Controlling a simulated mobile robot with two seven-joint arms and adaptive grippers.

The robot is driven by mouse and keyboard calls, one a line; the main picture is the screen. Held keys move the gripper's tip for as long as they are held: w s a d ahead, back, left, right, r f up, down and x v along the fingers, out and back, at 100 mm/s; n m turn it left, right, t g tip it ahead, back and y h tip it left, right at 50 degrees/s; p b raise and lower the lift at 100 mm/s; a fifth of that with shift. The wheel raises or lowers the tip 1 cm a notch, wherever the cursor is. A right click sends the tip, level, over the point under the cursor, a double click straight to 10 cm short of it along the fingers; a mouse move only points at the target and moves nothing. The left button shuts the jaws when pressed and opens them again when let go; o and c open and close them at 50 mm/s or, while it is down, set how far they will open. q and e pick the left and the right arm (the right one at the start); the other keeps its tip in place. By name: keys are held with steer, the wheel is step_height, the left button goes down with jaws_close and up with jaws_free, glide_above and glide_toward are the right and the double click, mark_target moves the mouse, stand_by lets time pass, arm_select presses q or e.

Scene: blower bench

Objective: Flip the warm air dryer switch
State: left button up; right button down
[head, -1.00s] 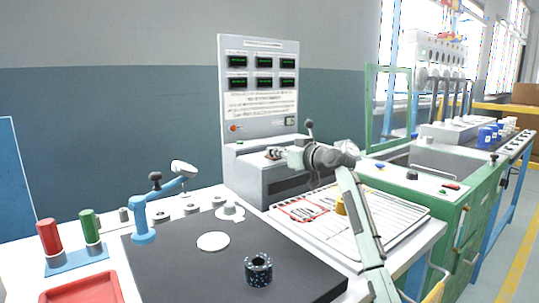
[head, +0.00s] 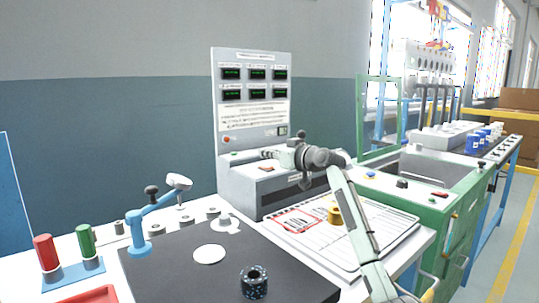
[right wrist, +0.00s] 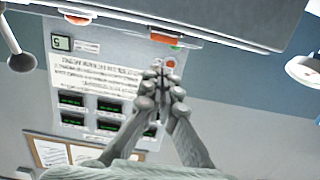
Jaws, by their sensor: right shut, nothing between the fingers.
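The grey control cabinet (head: 285,65) stands against the wall with green displays, a printed label, a red button (head: 227,139) and a small dark-framed switch (head: 283,132). I cannot read which control is the warm air dryer's. My right gripper (head: 267,154) is shut and empty, in front of the lower panel, just above the cabinet's ledge. In the right wrist view the panel appears upside down. There the closed fingertips (right wrist: 160,70) overlap the panel close to the red button (right wrist: 170,63); contact is unclear. The dark-framed switch (right wrist: 62,43) is well off to the left there.
A black mat (head: 190,275) with a blue stand (head: 140,246) and a dark ring (head: 254,282) lies at left. A white board (head: 385,235) with a yellow part (head: 334,215) lies below my right arm. A green sink bench (head: 440,210) stands at right.

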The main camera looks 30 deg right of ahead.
steer(key=shift+r, duration=0.45)
steer(key=shift+s, duration=0.3)
arm_select(q)
steer(key=shift+w+d+r+b, duration=0.15)
steer(key=shift+w+r+b, duration=0.15)
steer(key=shift+r, duration=0.3)
steer(key=shift+w+d+r+b, duration=0.15)
steer(key=shift+w+r+b, duration=0.1)
steer(key=shift+r, duration=0.3)
arm_select(e)
steer(key=s+d+r, duration=0.1)
steer(key=s+r, duration=0.2)
steer(key=s, duration=0.5)
steer(key=shift+s+r, duration=0.25)
steer(key=shift+s, duration=0.05)
steer(key=shift+d, duration=0.1)
